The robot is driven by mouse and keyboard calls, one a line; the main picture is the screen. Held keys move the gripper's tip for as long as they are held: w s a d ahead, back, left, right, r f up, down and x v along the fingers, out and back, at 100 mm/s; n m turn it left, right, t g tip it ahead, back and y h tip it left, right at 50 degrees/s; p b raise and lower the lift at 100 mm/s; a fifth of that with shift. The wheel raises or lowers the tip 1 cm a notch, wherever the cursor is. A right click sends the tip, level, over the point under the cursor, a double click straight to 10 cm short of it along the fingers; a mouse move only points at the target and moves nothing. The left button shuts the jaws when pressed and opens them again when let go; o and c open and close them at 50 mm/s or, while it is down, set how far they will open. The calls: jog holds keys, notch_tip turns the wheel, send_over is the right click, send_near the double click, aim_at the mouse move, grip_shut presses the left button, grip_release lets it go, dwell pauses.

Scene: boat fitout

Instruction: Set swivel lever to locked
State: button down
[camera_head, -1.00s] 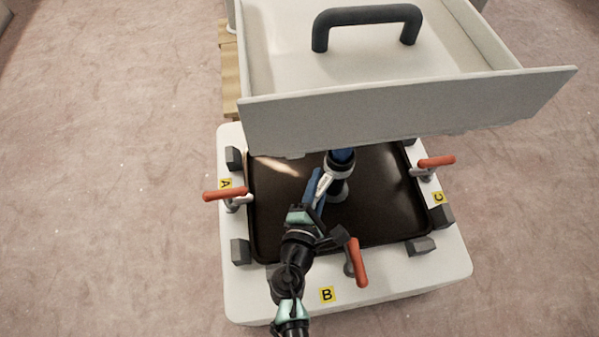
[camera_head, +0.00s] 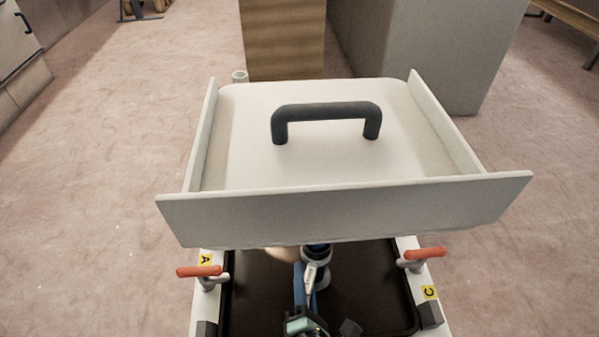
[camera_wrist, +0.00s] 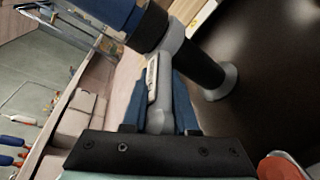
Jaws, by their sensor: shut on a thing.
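The swivel lever (camera_wrist: 158,92) is a grey arm with a pale label. It juts from a grey collar on a dark post (camera_wrist: 200,68) with a round grey foot. My gripper (camera_wrist: 158,108) has its blue fingers shut on the lever, one on each side. In the head view, my gripper (camera_head: 303,287) is at the lever (camera_head: 311,274), just below the front panel of a white box. The upper end of the post is hidden under that box. I cannot read the label.
The white box (camera_head: 343,207) with a dark handle (camera_head: 326,110) overhangs the post and my gripper. Red-handled clamps stand at A (camera_head: 199,271) and C (camera_head: 424,254), beside the dark recessed tray (camera_head: 255,295). A grey cabinet (camera_head: 430,55) stands behind.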

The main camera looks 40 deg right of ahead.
dwell(0.4)
jog(key=c, duration=0.7)
grip_release()
jog(key=v, duration=1.3)
jog(key=shift+s+d+r+b, duration=0.1)
jog(key=shift+d+b, duration=0.05)
jog(key=shift+b, duration=0.25)
